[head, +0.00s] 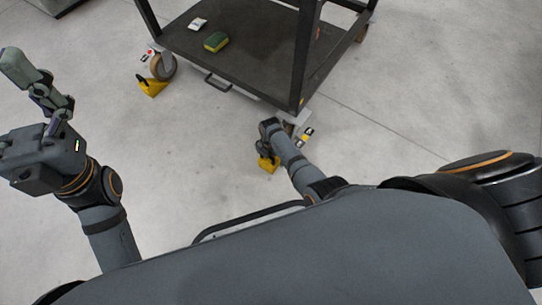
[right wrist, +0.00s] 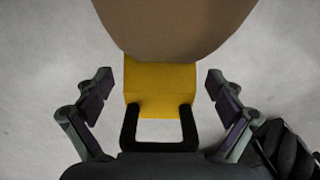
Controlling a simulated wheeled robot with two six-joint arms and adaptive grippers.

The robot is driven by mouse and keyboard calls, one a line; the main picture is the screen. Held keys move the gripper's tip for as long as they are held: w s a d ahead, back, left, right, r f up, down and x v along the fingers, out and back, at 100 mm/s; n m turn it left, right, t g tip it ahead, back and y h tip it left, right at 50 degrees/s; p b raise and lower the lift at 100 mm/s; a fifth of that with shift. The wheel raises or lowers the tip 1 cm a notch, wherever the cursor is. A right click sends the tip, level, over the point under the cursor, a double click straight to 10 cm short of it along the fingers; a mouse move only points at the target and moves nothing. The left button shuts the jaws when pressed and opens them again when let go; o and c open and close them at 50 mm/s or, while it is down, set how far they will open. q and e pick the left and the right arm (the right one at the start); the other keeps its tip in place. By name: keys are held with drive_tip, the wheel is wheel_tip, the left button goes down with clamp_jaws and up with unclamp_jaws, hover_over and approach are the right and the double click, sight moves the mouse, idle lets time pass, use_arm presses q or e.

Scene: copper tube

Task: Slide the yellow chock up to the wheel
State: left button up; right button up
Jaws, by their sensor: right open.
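The yellow chock (right wrist: 160,88) with its black handle (right wrist: 160,143) lies on the floor between the open fingers of my right gripper (right wrist: 162,100). No finger visibly touches its sides. The brown wheel (right wrist: 175,25) overlaps the chock's far edge in the right wrist view, so I cannot tell if they touch. In the head view the chock (head: 268,164) shows beside my right gripper (head: 266,150), near the cart's front corner; my arm mostly hides that wheel. My left gripper (head: 42,85) is raised at the left, away from the cart; its opening is unclear.
The dark cart (head: 255,65) carries a green-and-yellow sponge (head: 215,42) and a small white item (head: 197,24). Another yellow chock (head: 152,87) sits by the cart's left wheel (head: 163,66). Small items (head: 307,134) show right of my right arm. Floor (head: 185,135) between is clear.

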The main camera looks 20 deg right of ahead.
drive_tip(key=c, duration=1.8)
drive_tip(key=o, duration=1.8)
